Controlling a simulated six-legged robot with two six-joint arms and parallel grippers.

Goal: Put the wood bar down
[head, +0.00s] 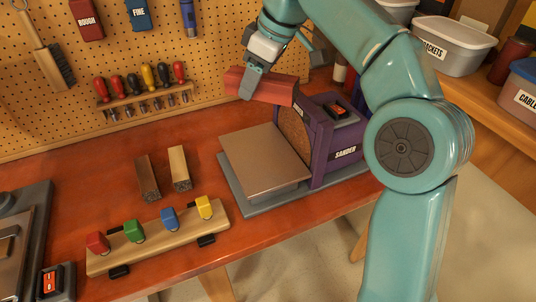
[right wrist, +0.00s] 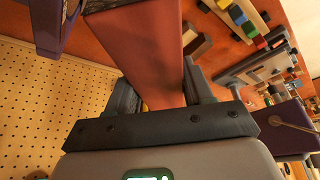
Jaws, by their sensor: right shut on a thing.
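A reddish wood bar (head: 281,91) is in my right gripper (head: 252,84), held in the air near the top of the purple sander (head: 318,150). The bar overlaps the sander's upper edge in the head view; I cannot tell whether they touch. In the right wrist view the bar (right wrist: 150,50) lies between the two fingers of the gripper (right wrist: 160,92), reaching away toward the top. Two other wood bars, one dark (head: 147,178) and one light (head: 180,169), lie side by side on the red-brown bench (head: 95,183). My left gripper is not in view.
The sander's flat plate (head: 262,158) is empty. A wooden rack with coloured clamps (head: 158,240) stands at the bench front. A grey machine (head: 20,245) is at the left. A pegboard (head: 130,60) with tools rises behind. Bench left of the two bars is clear.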

